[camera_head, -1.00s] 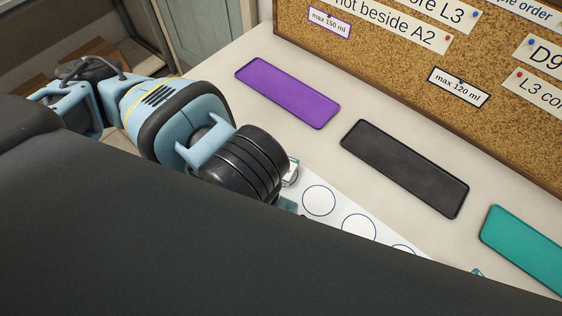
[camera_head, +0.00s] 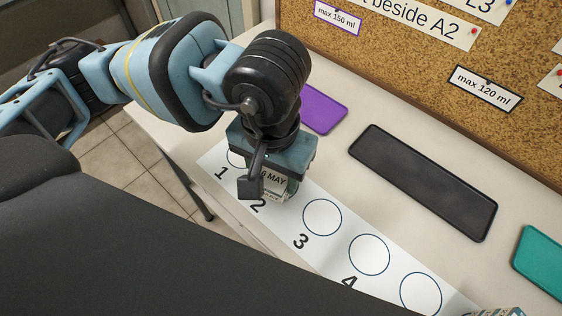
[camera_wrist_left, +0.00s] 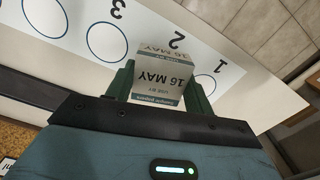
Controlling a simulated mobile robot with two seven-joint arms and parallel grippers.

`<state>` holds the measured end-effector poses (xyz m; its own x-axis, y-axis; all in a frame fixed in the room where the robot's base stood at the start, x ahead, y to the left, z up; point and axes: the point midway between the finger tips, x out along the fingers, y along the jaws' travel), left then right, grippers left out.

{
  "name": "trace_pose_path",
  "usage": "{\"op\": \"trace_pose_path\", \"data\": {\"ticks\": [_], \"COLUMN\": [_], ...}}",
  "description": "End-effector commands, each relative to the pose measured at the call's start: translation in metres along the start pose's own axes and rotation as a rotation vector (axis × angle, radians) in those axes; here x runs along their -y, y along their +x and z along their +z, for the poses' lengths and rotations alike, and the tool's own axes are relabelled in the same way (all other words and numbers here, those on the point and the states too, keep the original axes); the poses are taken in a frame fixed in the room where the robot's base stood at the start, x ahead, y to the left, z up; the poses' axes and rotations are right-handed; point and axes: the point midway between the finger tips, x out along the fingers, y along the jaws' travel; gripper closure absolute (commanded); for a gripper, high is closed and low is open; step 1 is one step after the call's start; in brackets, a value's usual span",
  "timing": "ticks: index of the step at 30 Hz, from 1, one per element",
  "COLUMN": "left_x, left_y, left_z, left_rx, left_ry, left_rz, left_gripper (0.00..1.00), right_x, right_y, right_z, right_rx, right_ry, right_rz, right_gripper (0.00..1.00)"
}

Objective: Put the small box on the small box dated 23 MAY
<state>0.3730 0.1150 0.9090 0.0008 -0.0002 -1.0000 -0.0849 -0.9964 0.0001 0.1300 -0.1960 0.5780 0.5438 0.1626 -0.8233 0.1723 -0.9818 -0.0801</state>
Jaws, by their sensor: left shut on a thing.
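My left gripper (camera_head: 272,180) is over the numbered strip near circle 2, fingers pointing down. It is shut on a small white box dated 16 MAY (camera_head: 278,185). In the left wrist view the box (camera_wrist_left: 163,75) sits between the two green fingers, its date readable upside down. Whether its underside touches the strip, I cannot tell. No box with a readable 23 MAY date shows. A small pale object (camera_head: 495,311) is cut off at the lower right edge; its date cannot be read. My right gripper is not in view.
The white strip (camera_head: 322,258) has numbered circles; circles 3 and 4 are empty. Purple (camera_head: 323,109), black (camera_head: 425,182) and teal (camera_head: 542,260) trays lie behind it, empty where visible. A cork board (camera_head: 400,70) with labels stands at the back.

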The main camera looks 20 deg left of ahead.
Motion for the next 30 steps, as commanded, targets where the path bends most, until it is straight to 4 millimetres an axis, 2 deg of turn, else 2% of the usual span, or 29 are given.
{"op": "trace_pose_path", "data": {"ticks": [3,7,14,17,21,24,30], "left_x": [0.004,0.006,0.006,0.008,0.008,0.008,0.008], "left_y": [0.003,0.004,0.004,0.005,0.03,0.04,0.039], "left_z": [-0.02,-0.03,-0.034,-0.042,-0.04,-0.04,-0.04], "left_rx": [0.001,0.001,0.0,0.0,0.006,0.003,0.0], "left_ry": [-0.003,0.0,0.001,-0.001,0.001,0.0,0.0], "left_rz": [0.0,0.0,0.0,0.0,-0.001,0.0,0.0], "left_gripper": [0.71,0.71,0.71,0.71,0.71,0.71,0.71], "right_x": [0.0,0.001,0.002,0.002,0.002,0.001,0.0], "right_y": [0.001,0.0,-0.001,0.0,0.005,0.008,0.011], "right_z": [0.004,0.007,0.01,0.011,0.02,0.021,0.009], "right_rx": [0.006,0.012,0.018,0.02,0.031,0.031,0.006], "right_ry": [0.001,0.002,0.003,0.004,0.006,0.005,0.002], "right_rz": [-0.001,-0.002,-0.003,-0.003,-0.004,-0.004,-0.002], "right_gripper": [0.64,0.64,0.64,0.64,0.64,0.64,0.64]}}
